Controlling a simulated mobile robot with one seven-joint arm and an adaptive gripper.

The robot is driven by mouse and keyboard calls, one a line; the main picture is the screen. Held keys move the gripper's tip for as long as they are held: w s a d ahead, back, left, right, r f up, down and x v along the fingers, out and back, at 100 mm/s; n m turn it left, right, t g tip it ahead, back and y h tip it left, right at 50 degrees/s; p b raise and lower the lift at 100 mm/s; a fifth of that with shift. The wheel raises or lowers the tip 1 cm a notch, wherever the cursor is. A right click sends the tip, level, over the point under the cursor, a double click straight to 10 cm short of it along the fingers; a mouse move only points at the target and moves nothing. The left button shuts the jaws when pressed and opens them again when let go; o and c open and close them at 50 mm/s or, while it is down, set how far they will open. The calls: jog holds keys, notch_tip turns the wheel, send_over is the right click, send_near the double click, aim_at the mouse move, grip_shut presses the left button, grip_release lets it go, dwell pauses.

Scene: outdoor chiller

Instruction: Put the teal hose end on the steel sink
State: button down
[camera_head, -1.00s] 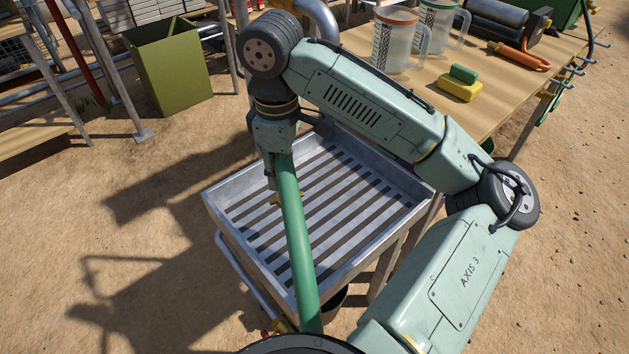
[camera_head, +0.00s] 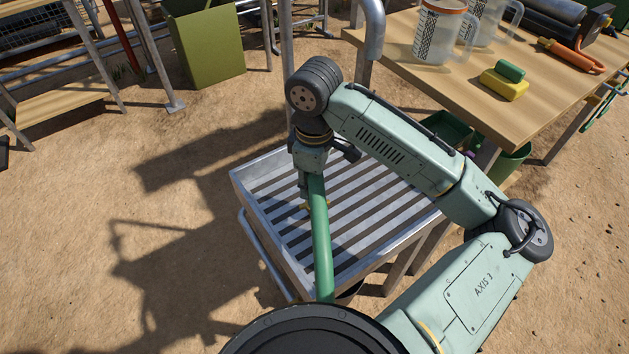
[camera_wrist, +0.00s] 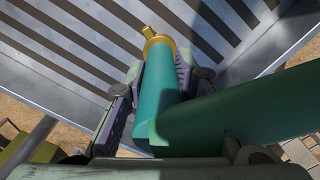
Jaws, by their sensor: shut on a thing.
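The steel sink (camera_head: 262,240) is a shallow grey basin with a slatted bottom, standing low in the middle of the head view. My gripper (camera_head: 307,192) points down over it. In the wrist view my gripper (camera_wrist: 155,88) is shut on the teal hose end (camera_wrist: 162,75), with purple pads on both sides of it. The brass tip of the hose end points away from the wrist, in front of the slats. Any gap between tip and slats cannot be judged. A green hose length (camera_head: 320,245) runs from the gripper toward the bottom of the head view, crossing the sink's near rim.
A wooden table (camera_head: 440,85) stands behind and right, with clear jugs (camera_head: 440,35) and a yellow-green sponge (camera_head: 503,82). Green bins (camera_head: 450,130) sit below it. An olive bin (camera_head: 205,50) stands at the back. Sandy ground left of the sink is open.

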jog(key=c, duration=1.3)
grip_release()
jog(key=shift+c, duration=0.2)
jog(key=shift+r, duration=0.1)
notch_tip(320, 180, up, 12)
jog(key=shift+f+b, duration=0.1)
jog(key=shift+b, duration=0.25)
